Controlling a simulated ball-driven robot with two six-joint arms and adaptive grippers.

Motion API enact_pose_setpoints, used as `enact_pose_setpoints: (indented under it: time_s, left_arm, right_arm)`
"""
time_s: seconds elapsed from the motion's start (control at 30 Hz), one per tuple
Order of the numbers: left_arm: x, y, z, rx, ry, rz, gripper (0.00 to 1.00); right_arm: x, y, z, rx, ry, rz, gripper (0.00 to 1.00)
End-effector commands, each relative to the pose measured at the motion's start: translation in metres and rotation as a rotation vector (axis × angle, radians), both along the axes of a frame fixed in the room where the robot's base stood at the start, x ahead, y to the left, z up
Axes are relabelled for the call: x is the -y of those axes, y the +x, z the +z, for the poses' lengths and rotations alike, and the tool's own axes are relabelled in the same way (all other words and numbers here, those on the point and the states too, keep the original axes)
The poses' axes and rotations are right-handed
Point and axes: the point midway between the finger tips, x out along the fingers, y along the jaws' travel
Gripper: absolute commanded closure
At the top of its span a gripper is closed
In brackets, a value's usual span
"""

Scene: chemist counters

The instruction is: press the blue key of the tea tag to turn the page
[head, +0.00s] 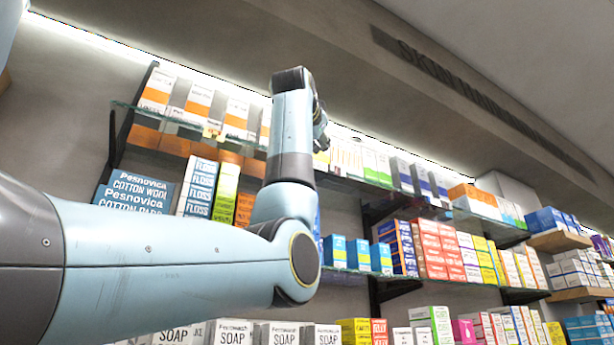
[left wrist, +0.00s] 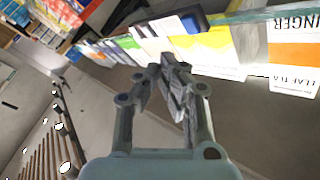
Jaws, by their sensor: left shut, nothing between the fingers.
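My left gripper (head: 320,132) is raised at the upper glass shelf in the head view, mostly hidden behind my own wrist. In the left wrist view my left gripper (left wrist: 170,64) is shut, its fingertips together with nothing between them. The tips appear in front of a row of pale and yellow boxes; I cannot tell whether they touch anything. A box with "LEAF TEA" lettering (left wrist: 293,78) shows at the right of that view. My right gripper is not in view.
The upper glass shelf (head: 160,113) carries orange-and-white boxes. Lower shelves hold blue cotton wool boxes (head: 133,194), floss boxes and soap boxes (head: 233,333). A wall overhang (head: 300,50) runs above. In the left wrist view, packed boxes stand close around the fingertips.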

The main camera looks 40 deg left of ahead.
Motion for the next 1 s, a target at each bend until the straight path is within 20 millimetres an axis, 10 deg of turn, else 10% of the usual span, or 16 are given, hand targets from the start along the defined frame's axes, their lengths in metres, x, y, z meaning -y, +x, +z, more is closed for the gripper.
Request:
enact_pose_setpoints:
  time_s: [1.0]
  left_arm:
    - [0.023,-0.010,0.000,0.000,0.000,0.000,1.00]
  right_arm:
    - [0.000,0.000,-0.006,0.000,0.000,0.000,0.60]
